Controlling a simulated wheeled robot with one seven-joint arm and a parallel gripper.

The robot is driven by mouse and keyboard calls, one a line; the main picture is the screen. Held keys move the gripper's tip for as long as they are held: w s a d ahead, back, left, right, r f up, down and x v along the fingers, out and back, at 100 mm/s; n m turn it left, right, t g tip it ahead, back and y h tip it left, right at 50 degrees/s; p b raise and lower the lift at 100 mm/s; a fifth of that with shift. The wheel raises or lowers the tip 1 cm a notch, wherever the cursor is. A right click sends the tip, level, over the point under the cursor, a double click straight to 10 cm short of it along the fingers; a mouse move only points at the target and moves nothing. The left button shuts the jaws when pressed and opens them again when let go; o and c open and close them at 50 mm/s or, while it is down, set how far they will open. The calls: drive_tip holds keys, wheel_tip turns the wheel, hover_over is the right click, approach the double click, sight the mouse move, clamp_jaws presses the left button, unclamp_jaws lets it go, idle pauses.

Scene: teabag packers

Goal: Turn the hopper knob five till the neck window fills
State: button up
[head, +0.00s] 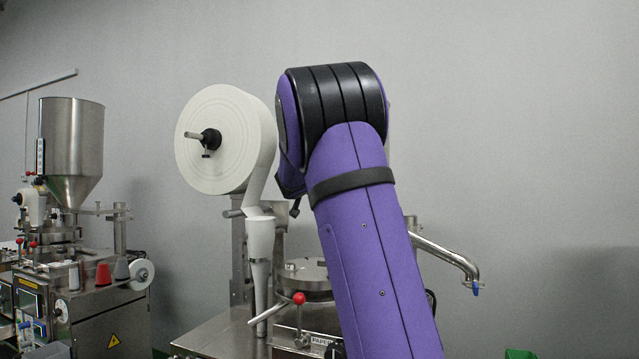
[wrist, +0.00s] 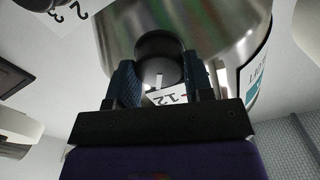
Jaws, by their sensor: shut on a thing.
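In the wrist view my gripper (wrist: 160,66) has its two dark fingers on either side of a round black knob (wrist: 158,46), shut on it. The knob sits against a shiny steel hopper body (wrist: 225,35). A white plate with upside-down figures, seemingly 12, shows between the fingers below the knob (wrist: 172,97); the knob carries a small pale mark. I see no "five" on it. In the head view my purple arm (head: 365,230) covers this hopper and hides my gripper and the knob. No neck window can be made out in either view.
A large white paper roll (head: 228,135) feeds a steel forming tube (head: 260,270) beside my arm. A red-knobbed lever (head: 299,299) and a bent pipe (head: 445,252) stand close by. Another machine with a steel hopper (head: 72,140) is at far left. The grey wall above is clear.

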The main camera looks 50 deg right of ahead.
drive_tip(key=shift+m, duration=0.3)
drive_tip(key=m, duration=1.1)
drive_tip(key=shift+f, duration=0.1)
idle(0.3)
drive_tip(key=o, duration=0.9)
drive_tip(key=shift+c, duration=0.2)
drive_tip(key=shift+o, duration=0.3)
drive_tip(key=shift+r, duration=0.2)
